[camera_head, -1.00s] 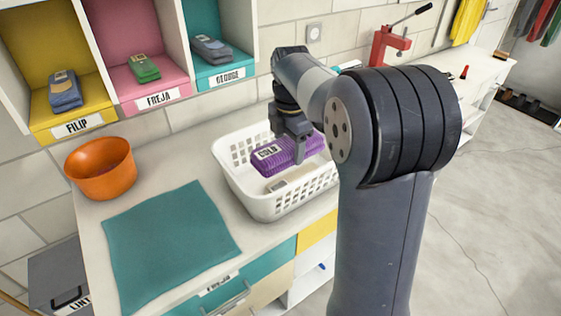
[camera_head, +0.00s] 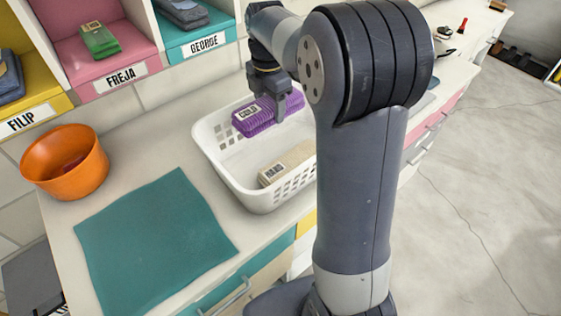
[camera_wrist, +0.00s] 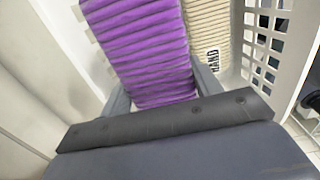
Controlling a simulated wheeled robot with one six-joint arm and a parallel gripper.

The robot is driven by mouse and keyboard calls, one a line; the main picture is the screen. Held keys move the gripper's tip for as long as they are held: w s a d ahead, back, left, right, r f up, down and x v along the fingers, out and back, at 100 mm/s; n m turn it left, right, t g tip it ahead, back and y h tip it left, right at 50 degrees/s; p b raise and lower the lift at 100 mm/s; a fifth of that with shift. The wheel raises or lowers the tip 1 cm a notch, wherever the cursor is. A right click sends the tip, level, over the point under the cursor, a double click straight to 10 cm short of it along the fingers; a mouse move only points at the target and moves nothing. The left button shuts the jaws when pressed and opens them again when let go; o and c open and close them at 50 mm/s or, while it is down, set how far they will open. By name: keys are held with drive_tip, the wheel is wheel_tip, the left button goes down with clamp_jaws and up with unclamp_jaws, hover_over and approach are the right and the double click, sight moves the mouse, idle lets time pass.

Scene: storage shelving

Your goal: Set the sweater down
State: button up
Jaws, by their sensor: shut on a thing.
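A folded purple ribbed sweater (camera_head: 252,119) with a white label is held at the back of the white laundry basket (camera_head: 215,167), around rim height. My gripper (camera_head: 271,108) is shut on it from above. The wrist view shows the purple sweater (camera_wrist: 145,50) between the two fingers (camera_wrist: 162,92). A beige folded item (camera_head: 287,165) with a label lies in the basket, below and in front of the sweater. The wrist view shows this beige item (camera_wrist: 208,32) beside the purple one. My arm hides the basket's right end.
A teal mat (camera_head: 155,245) lies flat and empty on the counter. Labelled cubbies with folded clothes line the wall, including a pink one (camera_head: 95,55) marked Freja.

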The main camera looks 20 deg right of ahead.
sight(271, 150)
wheel_tip(271, 150, down, 3)
drive_tip(key=shift+b, duration=0.7)
wheel_tip(271, 150, down, 10)
drive_tip(key=shift+f, duration=0.1)
drive_tip(key=o, duration=1)
drive_tip(key=shift+c, duration=0.2)
wheel_tip(271, 150, up, 12)
drive_tip(key=shift+r, duration=0.15)
